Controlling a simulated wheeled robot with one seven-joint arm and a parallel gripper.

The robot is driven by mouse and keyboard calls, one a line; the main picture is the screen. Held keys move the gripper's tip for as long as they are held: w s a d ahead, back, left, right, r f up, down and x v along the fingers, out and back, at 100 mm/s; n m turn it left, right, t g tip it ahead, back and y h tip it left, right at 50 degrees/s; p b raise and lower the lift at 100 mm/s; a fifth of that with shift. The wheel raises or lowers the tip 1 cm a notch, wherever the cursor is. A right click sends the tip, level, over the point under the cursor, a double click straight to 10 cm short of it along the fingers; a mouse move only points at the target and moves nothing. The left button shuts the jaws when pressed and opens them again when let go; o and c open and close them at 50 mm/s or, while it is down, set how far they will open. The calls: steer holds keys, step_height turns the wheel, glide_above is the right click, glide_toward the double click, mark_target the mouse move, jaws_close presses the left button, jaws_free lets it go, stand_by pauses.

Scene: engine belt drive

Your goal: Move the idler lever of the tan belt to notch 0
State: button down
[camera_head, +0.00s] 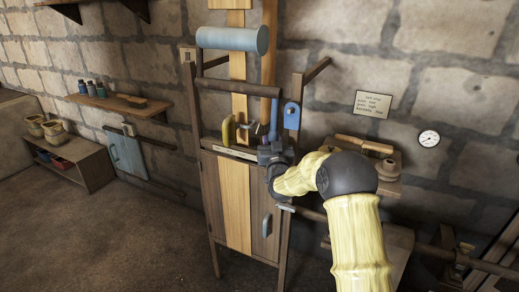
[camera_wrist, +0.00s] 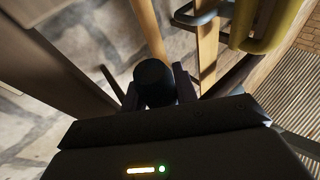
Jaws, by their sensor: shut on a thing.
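My gripper (camera_head: 272,150) is at the front of the wooden belt-drive frame (camera_head: 209,215), at the right end of its ledge. In the wrist view its two dark fingers (camera_wrist: 160,88) are shut on a dark round knob (camera_wrist: 154,78), which seems to be the lever's end. My gripper hides most of the lever in the head view. Two belts run vertically, a lighter tan one (camera_head: 238,75) and a browner one (camera_head: 268,75). A belt strip also shows in the wrist view (camera_wrist: 207,50). I cannot read the notches or tell which one the lever is in.
A yellow curved part (camera_head: 228,131) stands left of my gripper; yellow also shows in the wrist view (camera_wrist: 280,22). A blue plate (camera_head: 292,115) is on the right post. A grey-blue roller (camera_head: 232,38) is above. A shelf (camera_head: 385,180) with wooden items is at right.

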steer(key=shift+w, duration=0.15)
steer(key=c, duration=1.1)
jaws_free()
steer(key=shift+r, duration=0.1)
steer(key=shift+s+d+f, duration=0.15)
steer(key=shift+s+f, duration=0.15)
steer(key=shift+s, duration=0.35)
steer(key=b+v, duration=0.3)
steer(key=v, duration=1.3)
steer(key=shift+c, duration=0.2)
